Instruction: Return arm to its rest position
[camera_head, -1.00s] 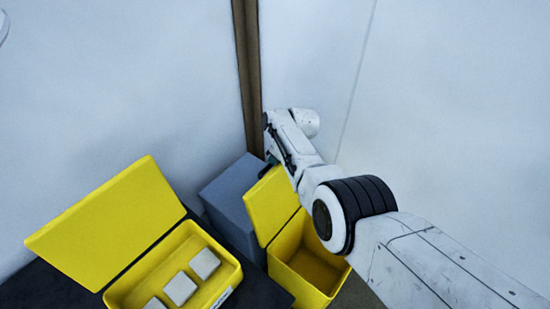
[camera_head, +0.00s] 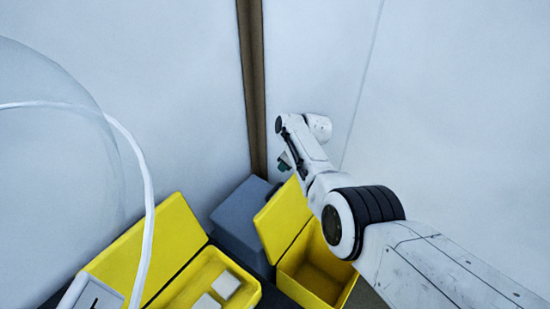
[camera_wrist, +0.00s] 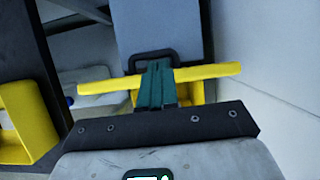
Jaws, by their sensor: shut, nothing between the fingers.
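My white arm reaches from the lower right to the middle of the head view. My gripper (camera_head: 285,161) is small and partly hidden by the arm there, above the lid of the right yellow bin. In the wrist view, its two teal fingers (camera_wrist: 156,84) are together and empty. Behind them in that view is the yellow edge (camera_wrist: 215,72) of an open lid or bin. I cannot tell from this view how far apart they are.
A yellow box (camera_head: 165,245) with white blocks (camera_head: 226,284) stands open at lower left. An empty open yellow bin (camera_head: 318,282) is right of it, under my arm. A grey box (camera_head: 240,212) stands behind them, near a brown corner post (camera_head: 252,85). White walls enclose the corner.

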